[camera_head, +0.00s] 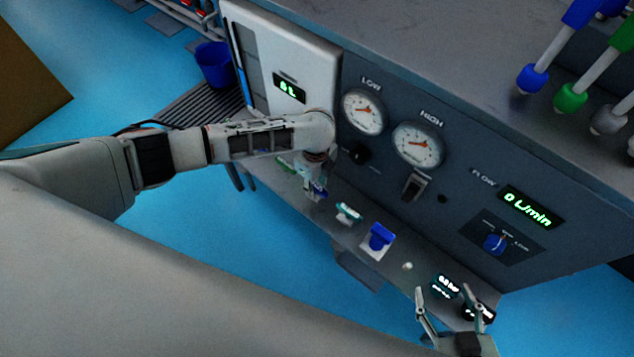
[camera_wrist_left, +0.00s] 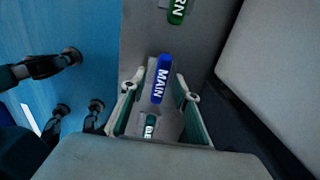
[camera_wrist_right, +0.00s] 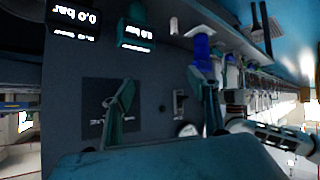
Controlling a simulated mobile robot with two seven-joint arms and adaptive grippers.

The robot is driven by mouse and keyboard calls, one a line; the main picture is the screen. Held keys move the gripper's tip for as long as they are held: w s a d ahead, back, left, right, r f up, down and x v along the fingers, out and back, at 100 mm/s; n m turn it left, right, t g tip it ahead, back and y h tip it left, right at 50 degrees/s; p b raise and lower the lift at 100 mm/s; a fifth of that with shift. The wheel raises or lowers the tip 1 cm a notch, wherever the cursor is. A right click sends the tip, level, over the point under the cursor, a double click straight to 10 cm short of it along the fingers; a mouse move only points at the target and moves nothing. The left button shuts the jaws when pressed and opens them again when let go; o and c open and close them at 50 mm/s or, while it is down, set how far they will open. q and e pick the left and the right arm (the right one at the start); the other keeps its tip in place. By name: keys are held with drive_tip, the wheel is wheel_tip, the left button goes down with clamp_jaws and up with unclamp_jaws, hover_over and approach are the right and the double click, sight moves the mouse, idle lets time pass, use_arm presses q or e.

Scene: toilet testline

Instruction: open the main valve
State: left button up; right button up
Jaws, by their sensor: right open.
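The main valve's blue handle (camera_wrist_left: 160,82), marked MAIN, shows in the left wrist view, lying lengthwise on the grey ledge. My left gripper (camera_wrist_left: 156,90) is open with its fingers on either side of the handle. Gaps show between it and both fingers. In the head view my left gripper (camera_head: 315,187) is low over the ledge near the white cabinet, and my wrist partly hides it and the handle. My right gripper (camera_head: 444,290) is open and empty at the right end of the ledge, by the small displays.
Beyond the MAIN handle is a green handle (camera_wrist_left: 178,10). A blue block on a white base (camera_head: 378,240) stands further along the ledge (camera_head: 335,228). Above are the LOW gauge (camera_head: 362,111), the HIGH gauge (camera_head: 418,146) and a flow knob (camera_head: 494,243). A blue bucket (camera_head: 214,64) stands behind.

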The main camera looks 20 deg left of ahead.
use_arm(q)
clamp_jaws()
drive_tip(key=shift+r, duration=0.1)
